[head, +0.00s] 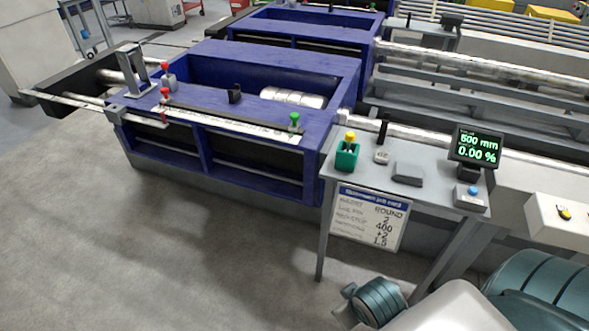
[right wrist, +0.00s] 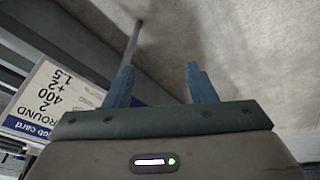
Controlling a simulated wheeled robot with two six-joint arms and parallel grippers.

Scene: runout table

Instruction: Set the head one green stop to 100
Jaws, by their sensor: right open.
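A green-knobbed stop (head: 295,119) stands near the right end of a white scale strip (head: 240,128) on the front edge of the near blue head (head: 225,148). The scale's figures are too small to read. Red-knobbed stops (head: 165,94) stand near the strip's left end. The far blue head (head: 300,22) also carries a small green knob (head: 373,6); I cannot tell which head is numbered one. In the right wrist view my right gripper (right wrist: 162,82) is open and empty, its two blue fingers apart above the floor. My left gripper is in neither view.
A grey side table (head: 408,190) holds a green block with a yellow knob (head: 347,155) and a display (head: 477,147) reading 500 mm and 0.00 %. A job card (head: 368,215) hangs from its front and shows beside my right gripper (right wrist: 50,98). Floor at left is clear.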

